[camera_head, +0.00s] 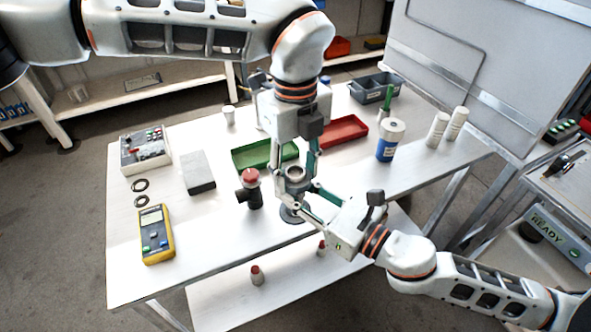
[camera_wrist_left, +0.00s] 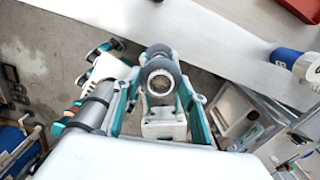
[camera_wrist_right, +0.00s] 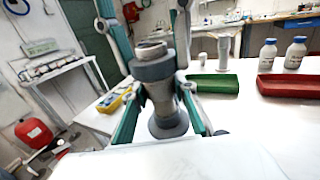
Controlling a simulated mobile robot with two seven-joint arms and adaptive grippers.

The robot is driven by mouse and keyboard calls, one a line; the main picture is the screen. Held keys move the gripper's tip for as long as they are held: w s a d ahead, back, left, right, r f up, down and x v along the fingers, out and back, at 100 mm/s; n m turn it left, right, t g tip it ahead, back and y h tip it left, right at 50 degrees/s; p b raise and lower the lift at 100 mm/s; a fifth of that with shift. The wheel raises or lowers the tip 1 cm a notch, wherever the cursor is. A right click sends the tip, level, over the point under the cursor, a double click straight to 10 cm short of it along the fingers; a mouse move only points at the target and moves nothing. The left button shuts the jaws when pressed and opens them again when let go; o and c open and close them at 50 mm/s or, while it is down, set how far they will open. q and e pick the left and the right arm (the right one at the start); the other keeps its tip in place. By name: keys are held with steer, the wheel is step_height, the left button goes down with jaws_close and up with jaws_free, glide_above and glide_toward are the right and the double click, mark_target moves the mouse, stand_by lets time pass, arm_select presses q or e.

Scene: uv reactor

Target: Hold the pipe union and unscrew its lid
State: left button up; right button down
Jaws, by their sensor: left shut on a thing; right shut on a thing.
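The pipe union (camera_head: 294,173) is a grey fitting with a pale metal ring and an open bore at its top. It stands over a round dark flange (camera_head: 294,213) near the table's front edge. My left gripper (camera_head: 296,180) reaches down from above and is shut around its upper part; the left wrist view looks onto the bore (camera_wrist_left: 160,82). My right gripper (camera_head: 302,192) comes in from the lower right and is shut on the body, which shows upright between its fingers in the right wrist view (camera_wrist_right: 156,92). The seam between lid and body cannot be made out.
A red-capped dark fitting (camera_head: 251,192) stands just left of the union. Green tray (camera_head: 246,155) and red tray (camera_head: 345,131) lie behind. A yellow meter (camera_head: 156,234), grey block (camera_head: 198,173) and two rings (camera_head: 141,193) lie left. The table's right front is clear.

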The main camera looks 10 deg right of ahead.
arm_select(q)
steer(key=n, duration=0.5)
steer(key=shift+w+a+n, duration=0.1)
steer(key=shift+w+n, duration=0.1)
steer(key=shift+n, duration=0.1)
steer(key=n, duration=0.9)
steer(key=shift+s+d+n, duration=0.1)
steer(key=shift+d+n, duration=0.1)
steer(key=shift+n, duration=0.1)
steer(key=shift+s+d+f+n, duration=0.1)
steer(key=shift+s+d+n, duration=0.05)
steer(key=shift+n, duration=0.45)
steer(key=shift+s+d+n, duration=0.1)
steer(key=shift+s+n, duration=0.05)
steer(key=shift+n, duration=1.65)
steer(key=shift+r, duration=0.2)
steer(key=o, duration=1.2)
steer(key=shift+w, duration=0.1)
